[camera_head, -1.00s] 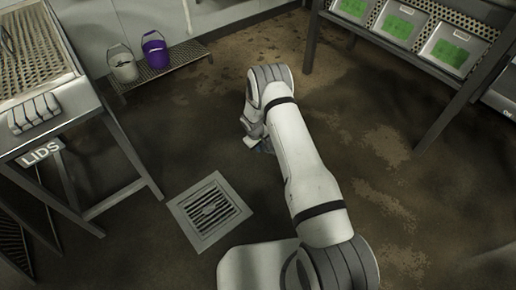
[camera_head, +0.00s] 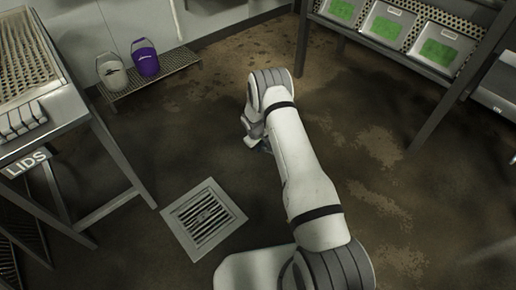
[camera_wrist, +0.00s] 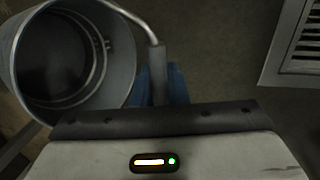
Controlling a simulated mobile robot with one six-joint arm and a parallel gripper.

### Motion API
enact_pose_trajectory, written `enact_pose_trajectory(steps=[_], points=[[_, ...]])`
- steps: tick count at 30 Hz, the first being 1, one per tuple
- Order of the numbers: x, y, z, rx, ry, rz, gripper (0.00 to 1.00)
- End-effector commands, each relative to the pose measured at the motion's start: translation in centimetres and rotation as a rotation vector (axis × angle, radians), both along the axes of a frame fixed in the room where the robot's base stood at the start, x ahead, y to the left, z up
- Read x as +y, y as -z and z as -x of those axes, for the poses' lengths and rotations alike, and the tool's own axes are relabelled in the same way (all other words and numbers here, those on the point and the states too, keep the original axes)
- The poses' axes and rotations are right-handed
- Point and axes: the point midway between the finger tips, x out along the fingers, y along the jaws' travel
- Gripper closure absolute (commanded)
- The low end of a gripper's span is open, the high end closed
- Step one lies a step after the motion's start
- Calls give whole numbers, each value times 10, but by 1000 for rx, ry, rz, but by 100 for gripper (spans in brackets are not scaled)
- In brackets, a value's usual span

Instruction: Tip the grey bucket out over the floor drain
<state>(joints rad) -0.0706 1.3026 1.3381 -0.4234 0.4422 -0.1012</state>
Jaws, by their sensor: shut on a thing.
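The grey bucket (camera_wrist: 100,86) fills the left of the wrist view, its round mouth towards the camera and its inside dark. I cannot tell what it holds. Its bail handle (camera_wrist: 140,22) curves over to a grip between the blue fingertips of my gripper (camera_wrist: 162,86), which is shut on it. In the head view my gripper (camera_head: 258,143) is low over the floor, right of and beyond the drain, and my arm hides the bucket. The floor drain (camera_head: 176,218), a square pale frame with a slotted grate, is left of my arm. Its corner shows at the right of the wrist view (camera_wrist: 277,58).
A low rack (camera_head: 176,66) by the wall holds a pale bucket (camera_head: 111,70) and a purple bucket (camera_head: 145,60). A table with a LIDS sign (camera_head: 27,162) stands left. Floor around the drain is clear.

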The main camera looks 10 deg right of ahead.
Motion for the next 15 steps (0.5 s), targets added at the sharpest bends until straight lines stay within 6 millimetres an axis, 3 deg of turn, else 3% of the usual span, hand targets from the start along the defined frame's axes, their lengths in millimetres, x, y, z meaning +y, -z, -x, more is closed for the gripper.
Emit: enact_pose_trajectory(steps=[15], points=[[-18,1,-12,-2,1,0,100]])
